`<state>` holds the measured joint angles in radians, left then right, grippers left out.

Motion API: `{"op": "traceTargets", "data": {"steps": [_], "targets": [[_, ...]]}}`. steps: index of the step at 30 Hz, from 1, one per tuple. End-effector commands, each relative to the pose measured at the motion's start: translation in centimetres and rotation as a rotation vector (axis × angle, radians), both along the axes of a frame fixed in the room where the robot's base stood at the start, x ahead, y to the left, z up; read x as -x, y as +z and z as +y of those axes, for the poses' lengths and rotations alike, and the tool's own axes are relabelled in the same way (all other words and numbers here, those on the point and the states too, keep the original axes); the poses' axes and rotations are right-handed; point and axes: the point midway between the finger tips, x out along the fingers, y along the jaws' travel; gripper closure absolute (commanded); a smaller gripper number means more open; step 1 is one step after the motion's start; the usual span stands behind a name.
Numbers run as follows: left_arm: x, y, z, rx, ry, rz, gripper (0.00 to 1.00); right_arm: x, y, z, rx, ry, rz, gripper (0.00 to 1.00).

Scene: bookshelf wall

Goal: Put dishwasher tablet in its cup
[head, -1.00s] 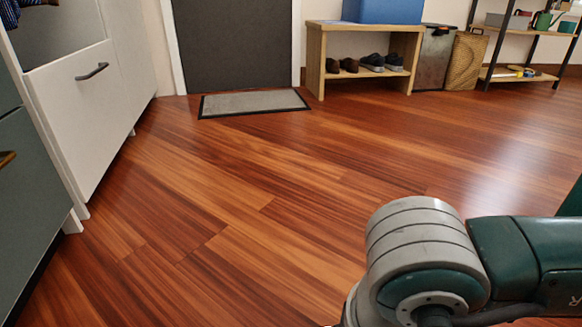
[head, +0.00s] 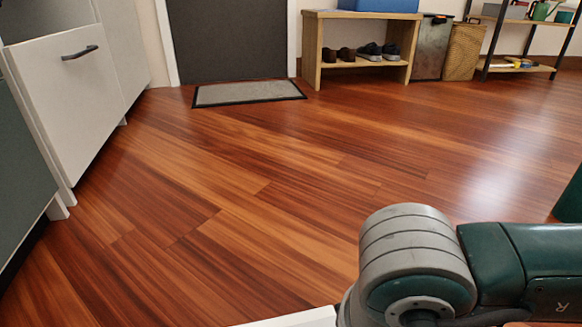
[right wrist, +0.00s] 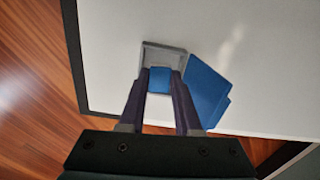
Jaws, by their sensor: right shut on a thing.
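In the right wrist view, my right gripper (right wrist: 161,75) is shut on a small blue block, the dishwasher tablet (right wrist: 160,84). A small grey square cup (right wrist: 164,48) stands on a white top, at the fingertips. The tablet appears over or within the cup's near side; its exact height above the cup's bottom cannot be told. The fingers hide part of the cup's sides. In the head view only my right arm shows, at lower right; its gripper is out of that picture. My left gripper is not in view.
A larger blue object (right wrist: 206,92) lies close right of the cup. The white top (right wrist: 110,60) has a dark edge, with wood floor beyond; its corner (head: 300,319) shows in the head view. White cabinets (head: 65,95) stand left, a shoe bench (head: 360,17) at the back. The floor between is clear.

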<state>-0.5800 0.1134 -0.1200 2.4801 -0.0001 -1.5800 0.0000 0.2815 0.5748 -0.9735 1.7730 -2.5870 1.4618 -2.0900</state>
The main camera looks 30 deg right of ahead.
Motion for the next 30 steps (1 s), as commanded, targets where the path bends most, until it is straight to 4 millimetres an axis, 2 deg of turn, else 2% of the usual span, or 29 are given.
{"op": "traceTargets", "data": {"steps": [11, 12, 21, 30], "targets": [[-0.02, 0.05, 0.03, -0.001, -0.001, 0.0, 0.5, 0.0, 0.04, -0.02, 0.0, 0.0, 0.0, 1.0], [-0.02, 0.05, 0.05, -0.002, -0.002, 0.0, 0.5, 0.0, 0.04, -0.01, 0.0, 0.0, 0.0, 0.67], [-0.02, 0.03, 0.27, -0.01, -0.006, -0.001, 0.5, 0.01, 0.03, 0.02, -0.001, 0.0, 0.0, 0.33], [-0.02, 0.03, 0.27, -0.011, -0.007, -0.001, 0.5, 0.0, 0.04, 0.12, -0.004, 0.001, -0.001, 0.33]]}}
